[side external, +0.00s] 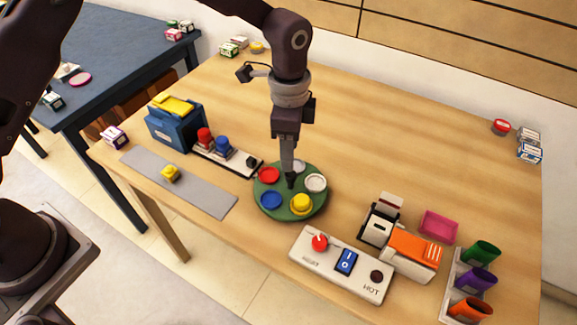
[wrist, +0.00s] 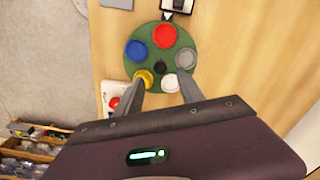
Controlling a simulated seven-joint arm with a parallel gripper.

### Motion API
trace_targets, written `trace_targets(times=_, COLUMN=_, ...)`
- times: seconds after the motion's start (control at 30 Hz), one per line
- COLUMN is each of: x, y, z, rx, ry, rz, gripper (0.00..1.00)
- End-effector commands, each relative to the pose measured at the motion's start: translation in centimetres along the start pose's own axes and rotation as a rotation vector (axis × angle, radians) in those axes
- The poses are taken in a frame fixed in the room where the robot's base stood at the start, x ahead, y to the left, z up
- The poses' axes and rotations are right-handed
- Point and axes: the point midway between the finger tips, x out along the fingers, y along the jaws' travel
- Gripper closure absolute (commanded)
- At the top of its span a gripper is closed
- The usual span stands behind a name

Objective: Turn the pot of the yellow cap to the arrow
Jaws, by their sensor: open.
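A round green turntable (side external: 289,214) lies on the wooden table. It carries a yellow-capped pot (side external: 301,203), a red one (side external: 269,175), a blue one (side external: 271,200) and two pale ones, with a dark knob (wrist: 159,68) at its centre. My gripper (wrist: 164,82) is open and points down over the middle. In the wrist view its fingers spread either side below the knob, the left overlapping the yellow pot (wrist: 144,77), the right beside the white pot (wrist: 170,83). I cannot tell whether they touch anything. A small pointed mark (wrist: 167,16), perhaps the arrow, sits at the rim beside the red pot.
A white strip with red and blue buttons (side external: 222,144) ends near the turntable's left. A white switch panel (side external: 342,264) lies close in front. A labelled orange-and-white device (side external: 414,250) and coloured cups (side external: 482,252) stand to the right. The table behind the turntable is clear.

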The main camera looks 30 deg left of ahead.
Motion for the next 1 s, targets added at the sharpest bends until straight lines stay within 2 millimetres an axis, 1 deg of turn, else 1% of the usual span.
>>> trace_targets(times=0.1, x=2.3, y=0.1, z=0.1, rx=-0.001, ry=-0.004, rz=0.004, gripper=0.55)
trace_targets(times=0.2, x=4.2, y=0.1, z=0.2, rx=-0.002, ry=-0.004, rz=0.003, gripper=0.55)
trace_targets(times=0.3, x=5.5, y=0.0, z=0.1, rx=-0.003, ry=-0.003, rz=0.001, gripper=0.55)
trace_targets(times=0.4, x=6.1, y=0.0, z=0.1, rx=-0.003, ry=-0.002, rz=0.000, gripper=0.55)
trace_targets(times=0.6, x=6.2, y=0.0, z=0.1, rx=-0.004, ry=-0.001, rz=0.000, gripper=0.55)
trace_targets(times=0.63, x=6.2, y=0.0, z=0.1, rx=-0.004, ry=-0.001, rz=0.000, gripper=0.57)
trace_targets(times=0.7, x=6.2, y=0.0, z=0.1, rx=-0.005, ry=-0.001, rz=0.000, gripper=0.70)
trace_targets(times=0.77, x=6.2, y=0.0, z=0.1, rx=-0.005, ry=-0.001, rz=0.000, gripper=0.82)
trace_targets(times=0.8, x=6.2, y=0.0, z=0.1, rx=-0.005, ry=-0.001, rz=0.000, gripper=0.90)
trace_targets(times=0.87, x=6.2, y=0.0, z=0.1, rx=-0.005, ry=-0.001, rz=0.000, gripper=1.00)
trace_targets(times=1.0, x=6.1, y=0.0, z=0.1, rx=-0.005, ry=-0.001, rz=0.000, gripper=1.00)
